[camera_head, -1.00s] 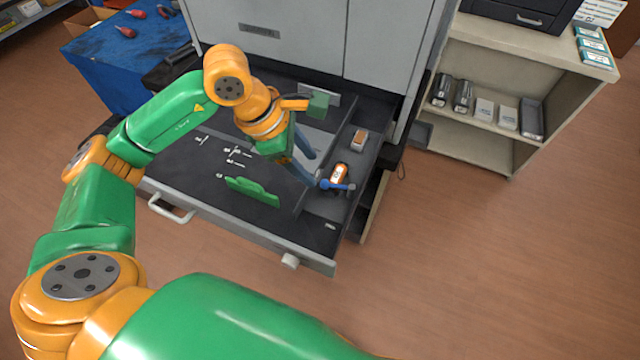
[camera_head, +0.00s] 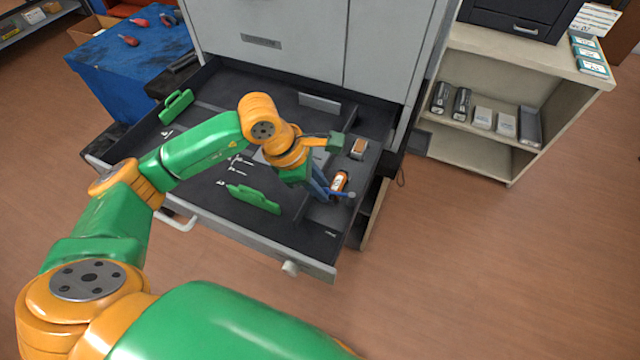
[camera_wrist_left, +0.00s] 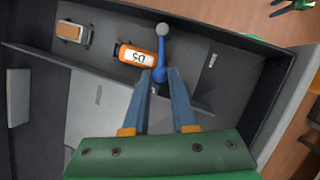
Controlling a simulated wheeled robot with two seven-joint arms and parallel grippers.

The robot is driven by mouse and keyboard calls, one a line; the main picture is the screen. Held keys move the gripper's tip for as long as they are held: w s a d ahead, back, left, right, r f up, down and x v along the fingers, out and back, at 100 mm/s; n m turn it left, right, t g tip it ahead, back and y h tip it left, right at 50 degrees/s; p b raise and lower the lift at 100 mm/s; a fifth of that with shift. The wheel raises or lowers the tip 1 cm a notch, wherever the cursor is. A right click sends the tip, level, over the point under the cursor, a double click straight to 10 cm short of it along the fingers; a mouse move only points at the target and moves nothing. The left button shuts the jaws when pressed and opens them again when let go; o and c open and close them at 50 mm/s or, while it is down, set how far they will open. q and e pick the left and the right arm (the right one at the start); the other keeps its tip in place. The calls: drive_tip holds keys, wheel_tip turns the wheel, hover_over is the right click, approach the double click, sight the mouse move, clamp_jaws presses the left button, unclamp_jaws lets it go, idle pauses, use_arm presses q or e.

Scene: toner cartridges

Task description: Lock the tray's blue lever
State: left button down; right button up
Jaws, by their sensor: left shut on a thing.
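The pulled-out tray (camera_head: 235,232) is a dark, wide drawer of the grey machine. Its blue lever (camera_wrist_left: 161,57) has a round grey knob, also seen in the head view (camera_head: 351,195). The lever lies beside the end of an orange cartridge (camera_wrist_left: 134,55) with a white label; the cartridge also shows in the head view (camera_head: 338,182). My left gripper (camera_wrist_left: 159,72) reaches down over the tray, its blue fingers at the lever's near part and shut on it. In the head view the left gripper (camera_head: 322,188) partly hides the lever. My right gripper is not identifiable.
A grey and orange block (camera_head: 358,148) sits farther back in the same compartment. Green handles (camera_head: 254,198) (camera_head: 176,105) lie in the tray's wide part. A shelf (camera_head: 480,150) with several cartridges stands right; a blue table (camera_head: 125,65) stands left. Floor in front is clear.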

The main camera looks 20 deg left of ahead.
use_arm(q)
drive_tip(key=shift+w+f+m+b, duration=0.25)
drive_tip(key=shift+w+m+b, duration=0.1)
drive_tip(key=shift+m+b, duration=0.1)
drive_tip(key=shift+r, duration=0.25)
drive_tip(key=c, duration=0.7)
unclamp_jaws()
drive_tip(key=shift+a+r, duration=0.1)
drive_tip(key=v, duration=0.7)
drive_tip(key=shift+b, duration=0.35)
drive_tip(key=shift+w, duration=0.1)
